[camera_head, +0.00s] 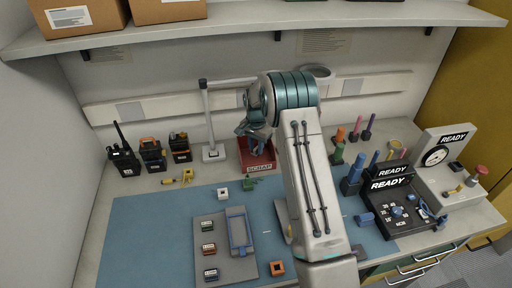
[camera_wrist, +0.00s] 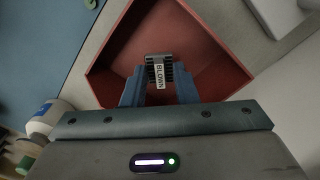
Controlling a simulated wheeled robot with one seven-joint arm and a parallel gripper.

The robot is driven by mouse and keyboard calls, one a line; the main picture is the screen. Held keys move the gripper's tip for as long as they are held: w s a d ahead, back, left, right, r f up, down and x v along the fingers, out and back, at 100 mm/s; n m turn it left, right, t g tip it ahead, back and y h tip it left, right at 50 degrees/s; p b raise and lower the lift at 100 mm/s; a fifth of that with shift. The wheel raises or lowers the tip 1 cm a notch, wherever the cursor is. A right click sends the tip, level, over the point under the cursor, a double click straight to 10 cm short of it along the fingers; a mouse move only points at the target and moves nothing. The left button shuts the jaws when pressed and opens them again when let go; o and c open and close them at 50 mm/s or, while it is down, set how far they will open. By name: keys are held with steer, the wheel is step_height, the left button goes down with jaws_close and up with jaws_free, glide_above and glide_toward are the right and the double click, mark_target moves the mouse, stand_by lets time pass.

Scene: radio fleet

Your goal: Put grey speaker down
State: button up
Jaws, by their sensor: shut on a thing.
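My gripper (camera_wrist: 159,84) has its two blue fingers shut on a small grey ribbed part (camera_wrist: 159,62) with a white label reading BLOWN; I cannot tell from its look that it is a speaker. The part is over the inside of a red tray, whose wall (camera_wrist: 112,45) shows in the wrist view. In the head view this red tray (camera_head: 259,168) is marked SCRAP, and my gripper (camera_head: 255,140) is pointed down over it. The held part is hidden there by my gripper. I cannot tell whether the part touches the tray floor.
A white post (camera_head: 207,125) stands just left of the tray. Several black radios (camera_head: 123,161) stand farther left. A blue mat (camera_head: 170,220) in front holds a grey fixture plate (camera_head: 215,262). READY-marked test units (camera_head: 393,200) stand at right. A shelf (camera_head: 230,27) overhangs the back.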

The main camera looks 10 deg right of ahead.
steer(key=shift+f, duration=0.75)
steer(key=shift+f+b, duration=0.45)
steer(key=shift+f, duration=0.1)
steer(key=shift+f, duration=0.1)
steer(key=o, duration=0.9)
steer(key=shift+o, duration=0.2)
